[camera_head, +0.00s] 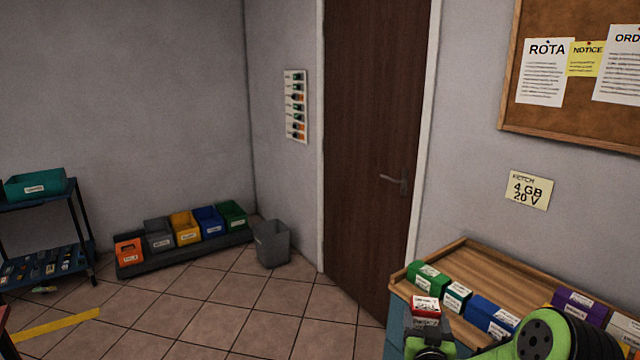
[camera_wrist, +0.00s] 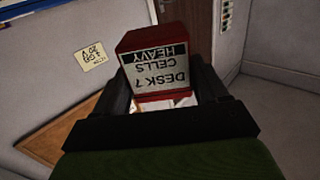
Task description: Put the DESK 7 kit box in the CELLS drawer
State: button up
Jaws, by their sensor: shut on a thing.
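The DESK 7 kit box is red with a white label reading DESK 7, CELLS, HEAVY. It fills the middle of the wrist view (camera_wrist: 160,75) and shows small at the lower right of the head view (camera_head: 424,307). My gripper (camera_wrist: 165,105) is shut on it, with one dark finger on each side. In the head view my gripper (camera_head: 427,330) and green arm are in front of a wood-topped cabinet (camera_head: 470,258). No drawer marked CELLS can be made out. Much of the cabinet front is hidden or out of frame.
Green (camera_head: 428,279), blue (camera_head: 492,316) and purple (camera_head: 578,306) boxes stand on the cabinet top. Colored bins (camera_head: 185,228) line the far wall beside a grey waste bin (camera_head: 272,243). A shelf cart (camera_head: 45,230) stands at left. The tiled floor before the door is clear.

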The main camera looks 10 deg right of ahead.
jog(key=s+a+r+n+t+y, duration=0.1)
jog(key=a+n+y, duration=0.3)
jog(key=a, duration=1.2)
jog(key=shift+s+r+y+p, duration=0.3)
jog(key=shift+s+r+y, duration=0.2)
jog(key=shift+y, duration=0.4)
jog(key=shift+d, duration=0.1)
jog(key=d+m+h, duration=0.1)
jog(key=d+h, duration=0.1)
jog(key=d, duration=0.3)
jog(key=w+d+f+m+h, duration=0.1)
jog(key=d+h, duration=0.1)
jog(key=d, duration=0.3)
jog(key=w+d+f+m+g+h+b, duration=0.1)
jog(key=d+m, duration=0.1)
jog(key=d, duration=0.3)
jog(key=shift+d+h, duration=0.2)
jog(key=shift+h, duration=0.2)
jog(key=s+d+f+m+g+h+b, duration=0.1)
jog(key=s+d+m+g+h, duration=0.3)
jog(key=d, duration=1.1)
jog(key=s+d+f+m+g+h, duration=0.15)
jog(key=s+d+h, duration=0.4)
jog(key=d, duration=0.85)
jog(key=s+d+m+g+b, duration=0.1)
jog(key=s+d+m+g, duration=0.2)
jog(key=s+d, duration=0.8)
jog(key=shift+s+d+f+h, duration=0.15)
jog(key=shift+s+d+h, duration=0.25)
jog(key=shift+s, duration=0.6)
